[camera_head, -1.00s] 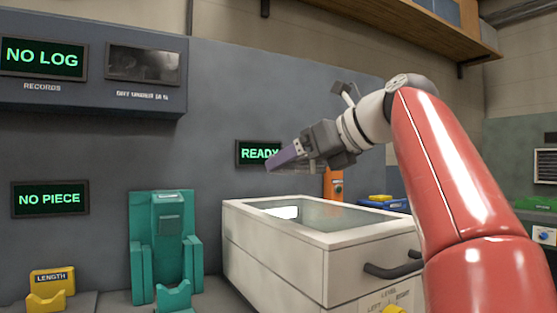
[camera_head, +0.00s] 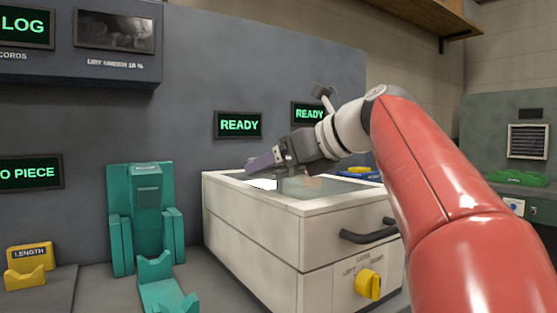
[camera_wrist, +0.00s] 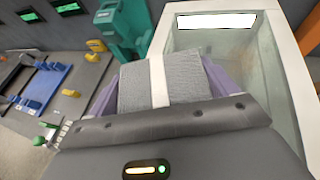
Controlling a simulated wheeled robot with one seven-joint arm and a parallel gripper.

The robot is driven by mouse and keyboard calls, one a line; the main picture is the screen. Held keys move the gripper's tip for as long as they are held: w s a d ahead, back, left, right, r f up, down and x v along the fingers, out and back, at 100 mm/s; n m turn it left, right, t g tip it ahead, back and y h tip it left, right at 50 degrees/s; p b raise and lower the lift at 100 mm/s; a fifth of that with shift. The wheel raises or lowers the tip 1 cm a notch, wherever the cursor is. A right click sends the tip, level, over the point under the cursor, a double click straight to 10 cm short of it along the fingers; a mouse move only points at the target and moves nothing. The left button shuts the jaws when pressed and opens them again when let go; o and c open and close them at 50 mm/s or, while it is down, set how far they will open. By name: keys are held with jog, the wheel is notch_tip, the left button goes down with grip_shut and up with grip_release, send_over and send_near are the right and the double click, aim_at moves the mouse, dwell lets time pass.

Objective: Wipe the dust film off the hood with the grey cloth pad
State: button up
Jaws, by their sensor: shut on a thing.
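The grey cloth pad (camera_wrist: 182,75), with a white band across it, sits between the purple fingers of my gripper (camera_wrist: 160,88) in the wrist view. My gripper (camera_head: 262,162) is shut on it, low over the back left part of the hood (camera_head: 255,208) in the head view. The hood is a white box with a glass top (camera_head: 335,187) and a dark handle on its front. The glass looks hazy in the wrist view (camera_wrist: 252,78). The pad is not clear in the head view, and I cannot tell whether it touches the glass.
A teal stand (camera_head: 147,212) is left of the hood, with a yellow LENGTH block (camera_head: 30,260) farther left. A yellow knob (camera_head: 367,284) projects from the hood front. The READY screen (camera_head: 238,125) is on the wall behind.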

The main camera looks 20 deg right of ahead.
aim_at(308, 180)
jog(key=shift+f+b, duration=0.65)
jog(key=shift+f, duration=0.4)
dwell(0.4)
jog(key=shift+w+d+r+p, duration=0.2)
jog(key=shift+w+d+p, duration=0.05)
jog(key=shift+d+p, duration=0.35)
jog(key=shift+w+d+f, duration=0.1)
jog(key=shift+w+d, duration=0.15)
jog(key=shift+d, duration=0.6)
jog(key=shift+w+d+f, duration=0.15)
jog(key=shift+w+d, duration=0.15)
jog(key=shift+d, duration=0.5)
jog(key=shift+w+d+f, duration=0.1)
jog(key=shift+w+d, duration=0.15)
jog(key=shift+d, duration=0.6)
